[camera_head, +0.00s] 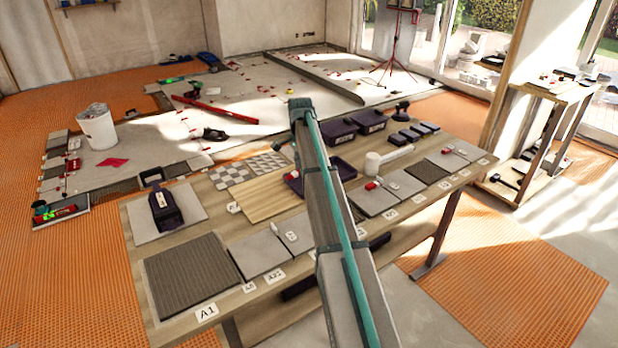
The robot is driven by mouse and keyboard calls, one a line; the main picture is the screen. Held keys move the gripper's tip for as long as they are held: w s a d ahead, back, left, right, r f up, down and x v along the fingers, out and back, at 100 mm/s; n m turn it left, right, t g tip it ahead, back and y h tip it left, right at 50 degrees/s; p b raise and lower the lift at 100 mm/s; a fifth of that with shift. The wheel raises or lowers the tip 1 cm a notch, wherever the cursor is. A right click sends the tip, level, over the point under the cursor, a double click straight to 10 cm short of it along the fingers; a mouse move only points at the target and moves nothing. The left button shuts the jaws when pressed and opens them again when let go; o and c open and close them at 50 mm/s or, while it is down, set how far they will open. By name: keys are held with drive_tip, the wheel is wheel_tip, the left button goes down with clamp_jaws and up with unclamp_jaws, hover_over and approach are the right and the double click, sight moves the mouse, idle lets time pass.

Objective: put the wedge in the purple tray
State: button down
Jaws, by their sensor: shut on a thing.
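A low, open purple tray (346,170) lies on the workbench, partly hidden behind my arm. Its left part shows on the other side of the arm, with a small red thing at its edge. Two deeper dark purple bins (371,121) stand behind it. My arm rises through the middle of the picture, and its far end bends away near the top. My gripper is hidden behind the arm, and I cannot see what it holds. Small red pieces, such as the red piece (371,186) on a grey tile, look wedge-like, but I cannot tell which is the wedge.
The workbench (222,230) carries labelled tiles along its front, a ribbed dark tile (192,270), a purple tool (164,208) on a grey tile, a white cylinder (373,163) and several small dark blocks. A white bucket (97,127) stands on the tiled floor behind.

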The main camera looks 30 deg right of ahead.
drive_tip(key=w+d+f, duration=0.1)
drive_tip(key=w+f, duration=0.1)
drive_tip(key=w+d+f, duration=0.2)
drive_tip(key=w+d+f+p, duration=0.1)
drive_tip(key=w+d+f, duration=0.1)
drive_tip(key=shift+f, duration=0.35)
drive_tip(key=shift+w+d+f, duration=0.1)
drive_tip(key=shift+f, duration=1.7)
drive_tip(key=shift+f, duration=0.15)
drive_tip(key=c, duration=1)
unclamp_jaws()
drive_tip(key=shift+c, duration=0.2)
wheel_tip(320, 180, up, 12)
drive_tip(key=shift+b, duration=0.35)
